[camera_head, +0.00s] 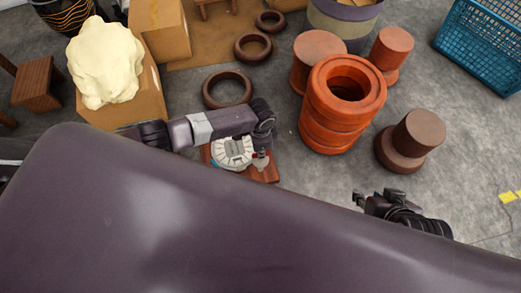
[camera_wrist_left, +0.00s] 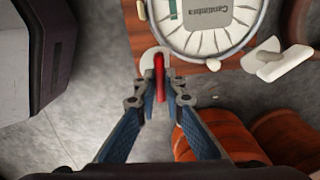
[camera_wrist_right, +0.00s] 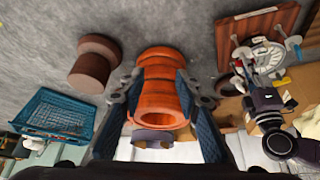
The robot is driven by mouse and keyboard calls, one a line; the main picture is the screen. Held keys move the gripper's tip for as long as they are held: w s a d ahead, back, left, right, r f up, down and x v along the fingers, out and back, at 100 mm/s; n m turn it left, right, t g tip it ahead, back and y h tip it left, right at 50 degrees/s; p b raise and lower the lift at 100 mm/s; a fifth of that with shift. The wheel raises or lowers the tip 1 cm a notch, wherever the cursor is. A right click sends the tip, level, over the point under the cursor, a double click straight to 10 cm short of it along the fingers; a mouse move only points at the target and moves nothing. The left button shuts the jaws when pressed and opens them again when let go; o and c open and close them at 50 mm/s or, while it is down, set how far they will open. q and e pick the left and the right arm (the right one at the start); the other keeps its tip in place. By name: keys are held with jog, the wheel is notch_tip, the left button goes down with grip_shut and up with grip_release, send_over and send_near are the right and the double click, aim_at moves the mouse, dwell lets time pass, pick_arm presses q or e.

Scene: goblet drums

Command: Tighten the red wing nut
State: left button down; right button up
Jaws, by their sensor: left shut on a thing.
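The red wing nut (camera_wrist_left: 160,76) sits between the fingertips of my left gripper (camera_wrist_left: 158,98), which is shut on it, in the left wrist view. It is beside a white round dial-like plate (camera_wrist_left: 213,38) marked with dark lettering. In the head view the plate (camera_head: 232,152) lies on a wooden board (camera_head: 267,172), with my left gripper (camera_head: 262,160) at its right side. The wing nut is mostly hidden there. My right gripper (camera_head: 374,198) is apart from the board, to the right; its fingers are spread and empty in the right wrist view (camera_wrist_right: 160,90).
Stacked orange drum parts (camera_head: 342,105) stand right of the board, with a brown drum piece (camera_head: 410,140) beyond. Several dark rings (camera_head: 228,89) lie behind. A cardboard box (camera_head: 150,98) bears a cream lump (camera_head: 104,62). A blue crate (camera_head: 485,45) is at far right. Floor around my right gripper is clear.

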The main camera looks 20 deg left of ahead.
pick_arm(q)
jog(key=m, duration=0.2)
jog(key=shift+m, duration=0.4)
jog(key=shift+m+p, duration=0.35)
jog(key=shift+m, duration=0.55)
pick_arm(e)
jog(key=s+d+f+g, duration=0.1)
jog(key=s+g, duration=0.1)
jog(key=s, duration=0.3)
pick_arm(q)
jog(key=m, duration=0.3)
jog(key=shift+m, duration=0.4)
jog(key=m, duration=0.7)
jog(key=shift+m+b, duration=0.3)
jog(key=shift+m, duration=1.6)
pick_arm(e)
jog(key=w+a+r+t, duration=0.1)
jog(key=w+t, duration=0.1)
jog(key=w, duration=0.4)
jog(key=shift+a+r, duration=0.15)
jog(key=shift+r, duration=0.05)
jog(key=shift+s, duration=0.1)
